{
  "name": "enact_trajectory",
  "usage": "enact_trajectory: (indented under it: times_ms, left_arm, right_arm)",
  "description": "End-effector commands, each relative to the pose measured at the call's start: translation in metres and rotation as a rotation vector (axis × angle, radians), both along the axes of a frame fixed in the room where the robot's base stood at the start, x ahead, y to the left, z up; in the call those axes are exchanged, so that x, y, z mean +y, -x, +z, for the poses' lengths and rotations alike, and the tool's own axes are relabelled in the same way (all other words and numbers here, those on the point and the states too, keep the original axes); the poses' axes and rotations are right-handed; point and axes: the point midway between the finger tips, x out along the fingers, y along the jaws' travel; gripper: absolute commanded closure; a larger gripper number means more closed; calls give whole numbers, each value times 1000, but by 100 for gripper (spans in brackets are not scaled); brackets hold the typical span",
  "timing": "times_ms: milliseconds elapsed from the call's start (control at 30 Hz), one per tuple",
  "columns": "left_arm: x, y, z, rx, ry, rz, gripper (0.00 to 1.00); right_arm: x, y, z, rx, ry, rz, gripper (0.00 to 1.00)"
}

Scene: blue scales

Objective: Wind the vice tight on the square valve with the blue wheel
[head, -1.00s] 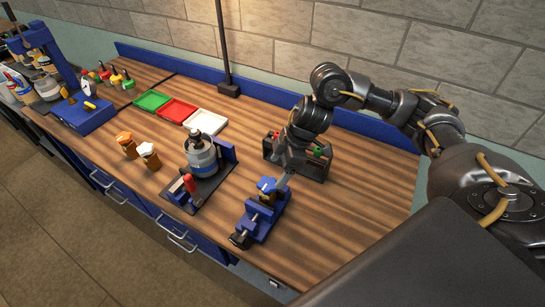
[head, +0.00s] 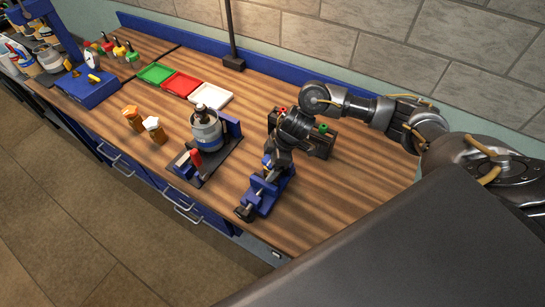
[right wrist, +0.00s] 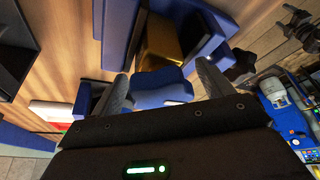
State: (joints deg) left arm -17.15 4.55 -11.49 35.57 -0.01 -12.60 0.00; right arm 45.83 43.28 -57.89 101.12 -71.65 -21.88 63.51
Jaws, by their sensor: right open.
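The blue vice (head: 259,196) stands on the bench in front of my right arm. Its blue jaws show in the right wrist view (right wrist: 203,40). The square valve, with a brass-coloured body (right wrist: 160,45), sits between the jaws. Its blue wheel (right wrist: 160,88) faces my right gripper. My right gripper (head: 277,163) is open above the vice and hides most of the valve in the head view. Its fingers (right wrist: 161,76) stand on either side of the blue wheel. I cannot tell whether they touch it. My left gripper is not in view.
A dark caddy (head: 318,142) stands just behind my right gripper. A grey canister (head: 207,132) on a stand is left of the vice. Green, red and white trays (head: 211,97) lie behind. Bench right is clear.

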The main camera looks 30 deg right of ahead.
Motion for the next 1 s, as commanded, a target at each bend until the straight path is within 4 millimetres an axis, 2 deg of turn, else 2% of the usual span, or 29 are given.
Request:
enact_trajectory:
  times_ms: [233, 267, 733, 1000]
  left_arm:
    - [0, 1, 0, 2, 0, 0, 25]
    - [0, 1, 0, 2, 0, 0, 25]
    - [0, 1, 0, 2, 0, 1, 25]
    - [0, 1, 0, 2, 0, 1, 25]
  right_arm:
    - [1, 0, -1, 0, 0, 1, 21]
    - [1, 0, -1, 0, 0, 1, 24]
    - [0, 0, -1, 0, 0, 1, 84]
    - [-1, -1, -1, 0, 0, 1, 84]
